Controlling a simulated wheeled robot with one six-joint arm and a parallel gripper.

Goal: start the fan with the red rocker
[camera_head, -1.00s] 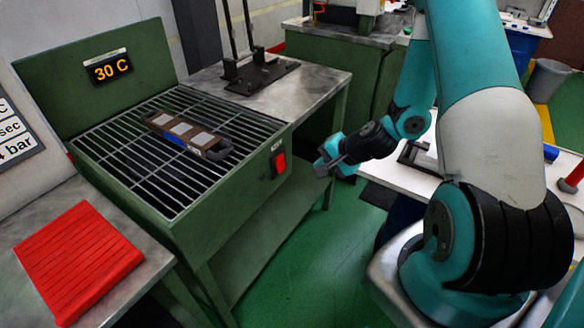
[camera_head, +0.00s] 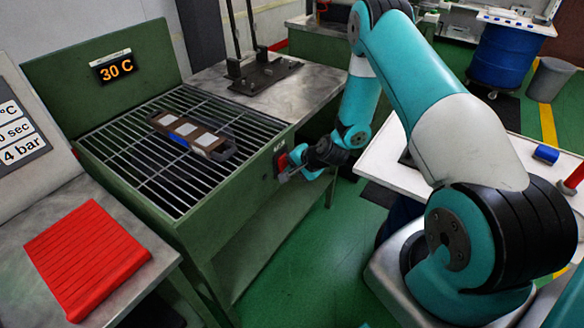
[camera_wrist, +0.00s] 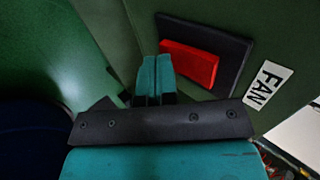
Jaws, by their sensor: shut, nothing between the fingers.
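The red rocker (camera_wrist: 190,64) sits on a dark plate on the green side panel, beside a white FAN label (camera_wrist: 267,87). In the head view the rocker (camera_head: 282,161) is partly covered by my gripper (camera_head: 287,173). My gripper (camera_wrist: 155,78) is shut and empty, its two teal fingertips together. In the wrist view the tips are beside the left end of the rocker. I cannot tell whether they touch it. The green cooling bench (camera_head: 235,190) carries the switch below its grille corner.
A mould (camera_head: 192,133) lies on the bench grille. The display (camera_head: 116,66) reads 30 C. A red ribbed mat (camera_head: 87,258) lies on the left table. A white table (camera_head: 400,180) stands right of the bench. Green floor (camera_head: 300,270) is free between them.

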